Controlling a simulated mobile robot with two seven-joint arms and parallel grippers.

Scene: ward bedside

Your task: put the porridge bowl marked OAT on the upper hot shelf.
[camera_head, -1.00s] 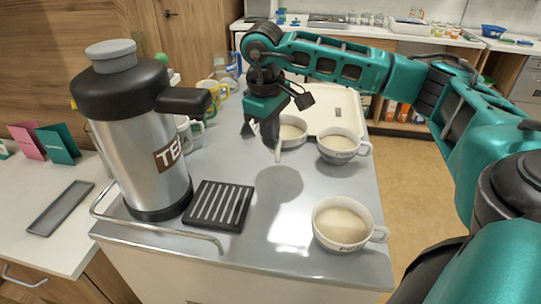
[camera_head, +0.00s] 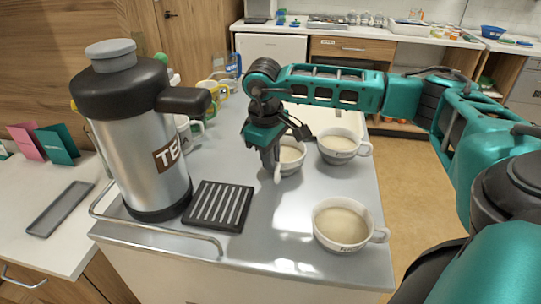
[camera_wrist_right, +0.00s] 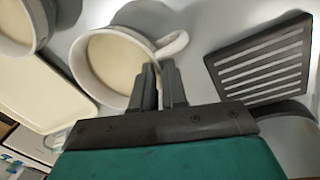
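Three white bowls of pale porridge are on the grey top. One bowl (camera_head: 291,156) is at my right gripper (camera_head: 271,168); it also shows in the wrist view (camera_wrist_right: 113,58). A third bowl (camera_head: 343,226) stands near the front right, with dark lettering too small to read. I cannot tell which bowl is marked OAT. No hot shelf is recognisable. My left gripper is not in view.
A large steel flask (camera_head: 140,140) stands at the left, beside a black slotted grate (camera_head: 219,206). Cups (camera_head: 190,130) stand behind it. A metal rail (camera_head: 150,233) runs along the front left edge. The middle of the grey top (camera_head: 265,235) is clear.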

